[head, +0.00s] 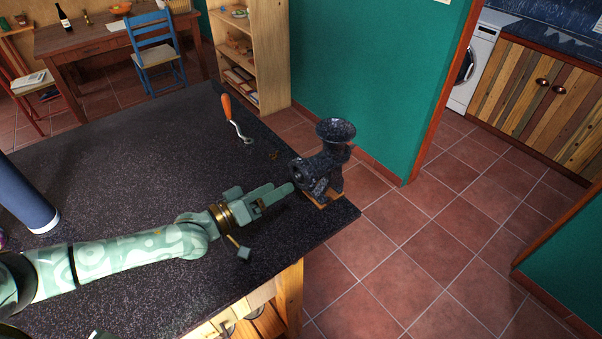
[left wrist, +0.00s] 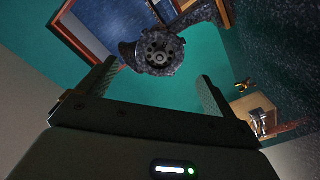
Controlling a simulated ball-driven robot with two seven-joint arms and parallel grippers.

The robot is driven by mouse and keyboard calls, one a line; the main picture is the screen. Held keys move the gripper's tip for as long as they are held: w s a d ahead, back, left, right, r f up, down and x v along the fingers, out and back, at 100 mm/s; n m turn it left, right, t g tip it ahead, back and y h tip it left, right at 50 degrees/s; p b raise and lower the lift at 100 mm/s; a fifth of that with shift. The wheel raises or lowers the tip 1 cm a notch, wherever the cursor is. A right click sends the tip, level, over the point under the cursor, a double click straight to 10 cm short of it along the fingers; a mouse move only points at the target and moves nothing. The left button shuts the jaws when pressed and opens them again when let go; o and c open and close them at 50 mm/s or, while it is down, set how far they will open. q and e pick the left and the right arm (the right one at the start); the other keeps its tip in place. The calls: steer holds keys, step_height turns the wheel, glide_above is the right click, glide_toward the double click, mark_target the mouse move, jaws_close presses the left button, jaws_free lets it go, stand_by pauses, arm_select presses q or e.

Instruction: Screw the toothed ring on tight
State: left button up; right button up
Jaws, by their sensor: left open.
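The dark speckled grinder (head: 325,166) stands on the right corner of the counter, its hopper upward and its round mouth facing left. In the left wrist view the mouth shows a disc with holes (left wrist: 160,51), with the dark toothed ring (left wrist: 160,71) around its rim. I cannot tell how tight the ring sits. My left gripper (head: 277,196) is just left of the mouth and points at it. Its fingers are apart and empty in the left wrist view (left wrist: 158,75), with the mouth beyond and between their tips. My right gripper is not in view.
A crank with an orange handle (head: 228,108) lies on the dark counter (head: 130,150) behind my left arm. A small brass-coloured piece (head: 273,156) lies near the grinder. A blue cylinder (head: 25,200) is at the far left. The counter's right edge is close to the grinder.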

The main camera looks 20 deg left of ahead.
mark_target(296, 178)
arm_select(q)
steer(key=shift+b+x, duration=0.45)
steer(key=shift+x, duration=2.8)
